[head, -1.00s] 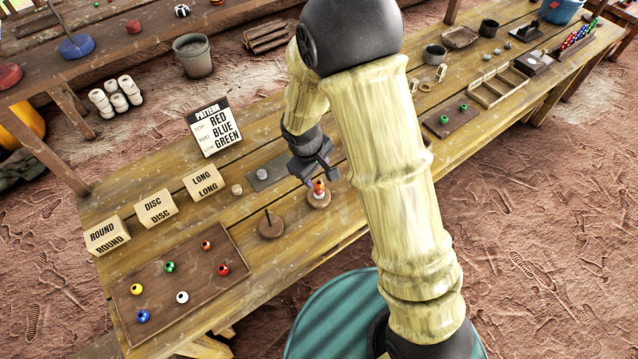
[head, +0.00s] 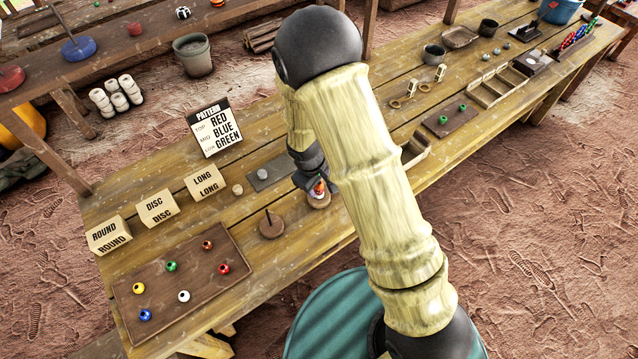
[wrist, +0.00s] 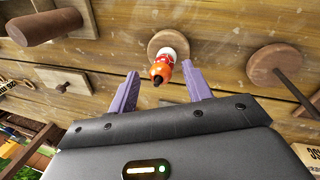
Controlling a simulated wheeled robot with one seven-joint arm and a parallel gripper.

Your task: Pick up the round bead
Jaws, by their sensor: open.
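An orange-red round bead (wrist: 160,69) sits at the top of a stack on a peg with a round wooden base (head: 318,201). Red and white show beneath it, and a dark tip shows at its end. My gripper (head: 318,183) is open at this stack. In the wrist view its two purple fingers stand apart, one to each side of the bead; contact is not visible. My arm partly hides the gripper in the head view.
An empty peg stand (head: 271,226) is close left of the stack. A grey plate (head: 270,172) and a pale bead (head: 238,189) lie behind. Label blocks and a pattern card (head: 215,130) stand at the back. A divided wooden tray (head: 497,87) is farther right.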

